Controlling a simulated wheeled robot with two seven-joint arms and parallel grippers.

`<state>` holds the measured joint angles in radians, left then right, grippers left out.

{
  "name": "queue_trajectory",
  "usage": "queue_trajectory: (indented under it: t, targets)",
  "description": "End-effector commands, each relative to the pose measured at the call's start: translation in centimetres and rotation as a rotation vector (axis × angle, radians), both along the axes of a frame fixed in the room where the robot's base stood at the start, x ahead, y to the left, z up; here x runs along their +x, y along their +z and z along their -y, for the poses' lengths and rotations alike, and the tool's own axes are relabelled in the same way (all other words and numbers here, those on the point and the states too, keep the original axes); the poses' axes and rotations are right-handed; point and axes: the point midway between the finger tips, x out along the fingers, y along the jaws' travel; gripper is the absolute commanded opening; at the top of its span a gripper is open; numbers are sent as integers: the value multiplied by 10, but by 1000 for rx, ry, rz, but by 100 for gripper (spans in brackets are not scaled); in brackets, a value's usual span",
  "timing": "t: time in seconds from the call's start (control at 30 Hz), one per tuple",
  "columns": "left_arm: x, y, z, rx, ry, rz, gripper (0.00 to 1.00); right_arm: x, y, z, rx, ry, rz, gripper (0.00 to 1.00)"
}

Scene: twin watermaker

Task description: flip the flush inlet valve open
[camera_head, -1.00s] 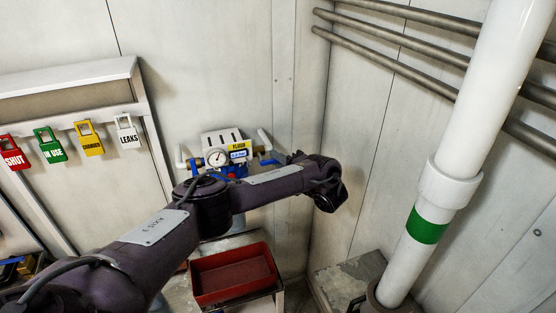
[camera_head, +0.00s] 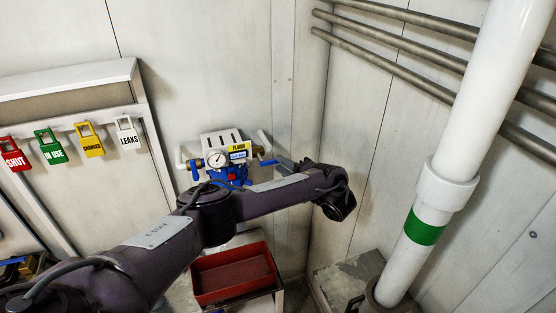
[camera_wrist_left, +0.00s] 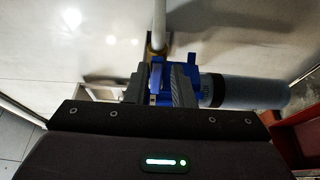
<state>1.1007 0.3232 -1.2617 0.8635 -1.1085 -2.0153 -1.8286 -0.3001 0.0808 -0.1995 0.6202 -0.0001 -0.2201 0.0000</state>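The flush unit (camera_head: 222,141) is fixed at the wall, with a round gauge, a yellow label reading like "FLUSH" and blue fittings. A blue lever (camera_head: 268,163) shows at its right side and another blue lever (camera_head: 196,166) at its left. I cannot tell which is the flush inlet valve. Contact is unclear. My right gripper is not visible.
A blue translucent cylinder (camera_wrist_left: 245,92) lies right of the fingers in the wrist view. A red tray (camera_head: 233,276) is below my forearm. A white pipe with a green band (camera_head: 423,229) stands at the right. Colored tags hang on the left, including a green tag (camera_head: 50,147).

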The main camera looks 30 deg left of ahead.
Motion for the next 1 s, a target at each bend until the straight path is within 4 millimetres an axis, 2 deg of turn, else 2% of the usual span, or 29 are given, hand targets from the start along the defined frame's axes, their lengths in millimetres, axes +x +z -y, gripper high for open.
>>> queue_trajectory:
  t: [0.03, 0.3, 0.5, 1.0]
  targets:
    - [-2, 8, 7, 2, -2, -3, 22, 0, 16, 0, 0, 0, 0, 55]
    - [-12, 4, 38, 1, -1, -3, 22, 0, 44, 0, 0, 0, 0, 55]
    - [-15, 1, 45, 1, 0, -3, 22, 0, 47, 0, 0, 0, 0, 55]
    - [-15, 0, 45, 1, 0, -2, 22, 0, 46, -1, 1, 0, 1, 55]
